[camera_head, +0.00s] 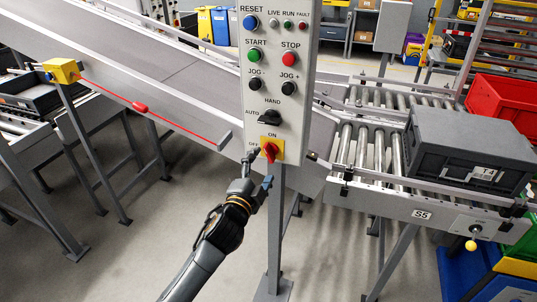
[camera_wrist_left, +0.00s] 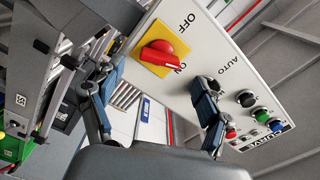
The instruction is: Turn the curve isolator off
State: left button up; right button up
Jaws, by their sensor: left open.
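The curve isolator (camera_head: 271,150) is a red rotary handle on a yellow plate at the bottom of the grey control panel. ON is printed above it and OFF to its left. The handle looks upright, its end towards ON. My left gripper (camera_head: 257,176) is open and empty just below and in front of it. In the left wrist view the isolator (camera_wrist_left: 160,53) shows beyond the gap between the open fingers (camera_wrist_left: 159,97), apart from them as far as I can tell. My right gripper is in neither view.
The panel (camera_head: 299,103) carries RESET, START, STOP and jog buttons and a black HAND/AUTO selector (camera_head: 269,118) above the isolator. A red pull cord (camera_head: 185,125) runs along the conveyor on the left. A grey crate (camera_head: 463,148) sits on rollers at right.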

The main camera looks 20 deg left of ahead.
aim_at(268, 156)
pick_arm(q)
jog(key=w, duration=0.4)
jog(key=shift+w+d, duration=0.1)
jog(key=shift+w, duration=0.4)
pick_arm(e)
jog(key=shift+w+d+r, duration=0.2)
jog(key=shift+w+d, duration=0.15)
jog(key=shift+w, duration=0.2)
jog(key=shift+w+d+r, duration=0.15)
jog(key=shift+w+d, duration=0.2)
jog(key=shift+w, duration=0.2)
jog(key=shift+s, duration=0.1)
pick_arm(q)
jog(key=c, duration=1.2)
jog(key=shift+o, duration=0.2)
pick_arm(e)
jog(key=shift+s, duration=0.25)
